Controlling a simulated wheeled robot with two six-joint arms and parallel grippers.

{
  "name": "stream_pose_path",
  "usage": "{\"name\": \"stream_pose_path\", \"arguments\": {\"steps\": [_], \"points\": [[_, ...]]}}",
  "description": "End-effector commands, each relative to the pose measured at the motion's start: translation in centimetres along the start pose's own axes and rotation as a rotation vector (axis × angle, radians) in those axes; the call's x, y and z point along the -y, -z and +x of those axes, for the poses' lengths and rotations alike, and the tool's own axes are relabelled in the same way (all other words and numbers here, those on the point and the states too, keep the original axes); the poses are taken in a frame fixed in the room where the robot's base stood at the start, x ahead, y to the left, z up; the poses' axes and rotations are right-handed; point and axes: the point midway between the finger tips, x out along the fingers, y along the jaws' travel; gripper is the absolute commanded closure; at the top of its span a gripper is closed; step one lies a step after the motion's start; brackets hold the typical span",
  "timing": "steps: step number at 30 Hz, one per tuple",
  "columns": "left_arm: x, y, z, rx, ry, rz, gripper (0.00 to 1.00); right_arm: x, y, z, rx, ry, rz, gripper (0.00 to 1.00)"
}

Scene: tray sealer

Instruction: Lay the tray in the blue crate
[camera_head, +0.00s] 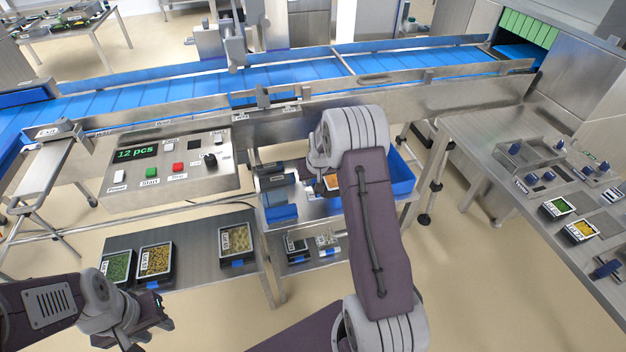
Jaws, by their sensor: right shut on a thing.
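The blue crate (402,187) stands on the metal stand at the middle right, with its right part showing past my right arm. A small tray with orange contents (331,182) shows at the left of my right wrist, over the crate area. My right gripper (319,187) is shut on this tray; its fingers are mostly hidden by the wrist. I cannot tell whether the tray touches the crate floor. My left gripper (152,322) is open and empty at the lower left, in front of the shelf with filled trays.
A control box (170,172) reading "12 pcs" stands left of the crate. Filled trays (155,262) sit on a low shelf, with more below the crate. A blue conveyor (290,72) runs behind. A metal table (530,190) with trays and fixtures is at right.

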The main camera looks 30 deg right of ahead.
Motion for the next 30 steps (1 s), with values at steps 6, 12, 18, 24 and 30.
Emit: {"name": "stream_pose_path", "arguments": {"steps": [6, 12, 18, 24, 30], "points": [[0.0, -0.1, 0.5, 0.000, 0.000, 0.000, 0.64, 0.0, -0.2, 0.7, -0.002, 0.000, -0.001, 1.00], [0.0, -0.1, 0.5, 0.000, 0.000, 0.000, 0.64, 0.0, -0.3, 0.8, 0.000, 0.000, 0.000, 0.67], [0.0, -0.1, 0.5, 0.000, 0.000, 0.000, 0.64, 0.0, -0.3, 0.8, 0.000, 0.000, 0.000, 0.62], [0.0, 0.0, -0.4, 0.000, 0.000, 0.000, 0.64, 0.0, 0.2, -0.4, -0.001, 0.000, 0.000, 0.62], [0.0, 0.1, -0.6, 0.000, 0.000, 0.000, 0.64, 0.0, 0.3, -4.0, -0.004, 0.000, 0.000, 0.62]]}}
